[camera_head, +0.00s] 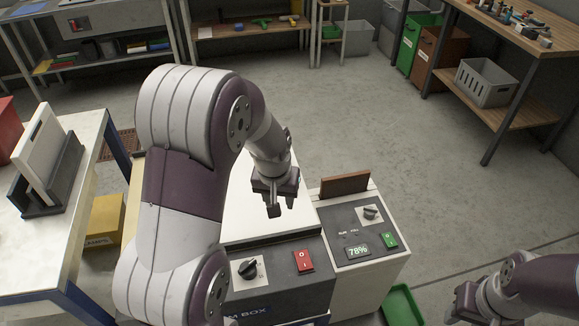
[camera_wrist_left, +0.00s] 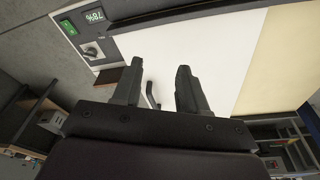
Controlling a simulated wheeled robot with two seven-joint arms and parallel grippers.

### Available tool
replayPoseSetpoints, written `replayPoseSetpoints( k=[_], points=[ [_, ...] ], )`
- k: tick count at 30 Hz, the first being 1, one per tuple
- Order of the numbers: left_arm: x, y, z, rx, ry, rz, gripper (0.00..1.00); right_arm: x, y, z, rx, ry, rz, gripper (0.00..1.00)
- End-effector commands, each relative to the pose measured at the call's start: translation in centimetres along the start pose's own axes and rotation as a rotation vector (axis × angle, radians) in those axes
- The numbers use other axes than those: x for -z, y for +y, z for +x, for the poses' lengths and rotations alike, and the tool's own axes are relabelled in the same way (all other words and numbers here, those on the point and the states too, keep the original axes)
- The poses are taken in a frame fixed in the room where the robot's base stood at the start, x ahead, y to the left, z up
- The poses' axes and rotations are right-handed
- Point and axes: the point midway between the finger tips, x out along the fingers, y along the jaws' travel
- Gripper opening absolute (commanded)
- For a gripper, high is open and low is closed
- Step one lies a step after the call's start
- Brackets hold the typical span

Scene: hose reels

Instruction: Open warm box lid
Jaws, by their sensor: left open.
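The warm box (camera_head: 280,285) stands in front of me with a dark front panel, a black knob, a red switch and partly hidden lettering. Its white lid (camera_head: 245,210) lies flat and looks closed; my left arm covers much of it. My left gripper (camera_head: 276,210) is over the lid's right part, pointing down, open. In the left wrist view, the white lid (camera_wrist_left: 215,50) fills the area beyond the fingers. A small dark curved piece (camera_wrist_left: 152,95), apparently a handle, shows between the open fingers; contact cannot be told. My right gripper (camera_head: 462,304) is at the lower right, away from the box.
A neighbouring unit (camera_head: 365,235) with a 78% display, knob and green switch adjoins the box on the right. A brown upright board (camera_head: 345,184) stands behind its panel. A green tray (camera_head: 403,308) lies on the floor. A white table (camera_head: 75,215) stands left. Open floor lies beyond.

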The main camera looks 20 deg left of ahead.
Motion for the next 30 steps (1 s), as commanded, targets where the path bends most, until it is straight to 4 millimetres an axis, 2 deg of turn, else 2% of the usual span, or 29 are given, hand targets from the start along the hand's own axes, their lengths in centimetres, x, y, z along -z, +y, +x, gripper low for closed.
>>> replayPoseSetpoints(
  k=[1,6,9,12,17,24,30],
  points=[
    [1.9,-0.4,1.3,0.001,0.023,-0.039,0.42,-0.1,0.0,0.9,0.000,0.000,0.000,0.43],
    [9.6,-1.8,3.0,-0.008,0.132,-0.218,0.42,-0.3,0.0,2.1,0.000,0.000,0.000,0.43],
    [13.8,-2.0,1.9,-0.026,0.205,-0.319,0.42,-0.2,0.0,2.0,0.000,0.000,0.000,0.43],
    [16.1,-1.8,0.2,-0.048,0.255,-0.404,0.42,-0.2,0.0,1.9,0.000,0.000,0.000,0.43],
    [16.2,-1.9,2.3,-0.049,0.241,-0.445,0.42,-0.2,0.0,1.7,0.000,0.000,0.000,0.43],
    [17.7,-1.9,8.4,-0.049,0.240,-0.442,0.42,-0.1,0.0,1.2,0.000,0.000,0.000,0.43],
    [18.6,-1.9,11.7,-0.050,0.243,-0.441,0.42,-0.1,0.0,1.0,0.000,0.000,0.000,0.43]
  ],
)
